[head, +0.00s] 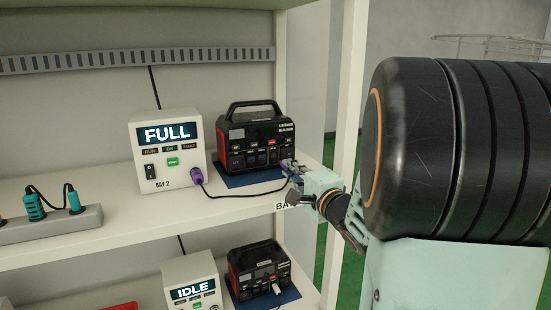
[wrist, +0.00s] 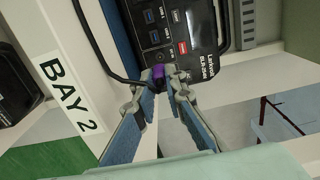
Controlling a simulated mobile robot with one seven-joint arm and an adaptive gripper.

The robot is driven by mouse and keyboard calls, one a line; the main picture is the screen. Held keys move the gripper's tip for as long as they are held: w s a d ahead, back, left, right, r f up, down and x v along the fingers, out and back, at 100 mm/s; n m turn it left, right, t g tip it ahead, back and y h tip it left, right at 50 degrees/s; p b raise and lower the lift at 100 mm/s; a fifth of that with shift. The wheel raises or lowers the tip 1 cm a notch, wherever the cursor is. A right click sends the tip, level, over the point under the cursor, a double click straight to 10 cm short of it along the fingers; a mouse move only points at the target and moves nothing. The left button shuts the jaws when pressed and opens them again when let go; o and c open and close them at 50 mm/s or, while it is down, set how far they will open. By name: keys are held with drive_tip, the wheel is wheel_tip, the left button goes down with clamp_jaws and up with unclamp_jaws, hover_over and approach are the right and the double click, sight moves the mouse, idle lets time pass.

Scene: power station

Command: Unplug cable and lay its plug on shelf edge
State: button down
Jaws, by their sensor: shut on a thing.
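The charger (head: 166,150) with a lit FULL display stands on the upper shelf (head: 120,222). A black cable (head: 240,194) runs from a purple plug (head: 197,176) at the charger's lower right to my gripper (head: 290,170). The black power station (head: 258,138) stands on a blue mat beside the charger. In the wrist view, my gripper (wrist: 157,80) is shut on a purple plug (wrist: 158,71), close to the power station's front (wrist: 180,30). I cannot tell whether this plug still touches a port. The cable loops to the left in that view (wrist: 98,48).
The BAY 2 label (wrist: 70,92) is on the shelf edge. A power strip (head: 50,224) with teal plugs lies at the left. A lower shelf holds an IDLE charger (head: 192,282) and another power station (head: 258,272). A shelf post (head: 345,110) stands right of my gripper.

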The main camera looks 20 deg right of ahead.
drive_tip(key=shift+s+p, duration=0.3)
drive_tip(key=shift+s, duration=1.35)
drive_tip(key=shift+f+b, duration=0.8)
drive_tip(key=shift+f, duration=0.25)
drive_tip(key=c, duration=1.9)
unclamp_jaws()
drive_tip(key=shift+s, duration=0.1)
drive_tip(key=shift+f, duration=0.1)
drive_tip(key=s, duration=0.8)
drive_tip(key=shift+d+r, duration=0.2)
drive_tip(key=shift+r, duration=0.05)
drive_tip(key=shift+w+r, duration=0.1)
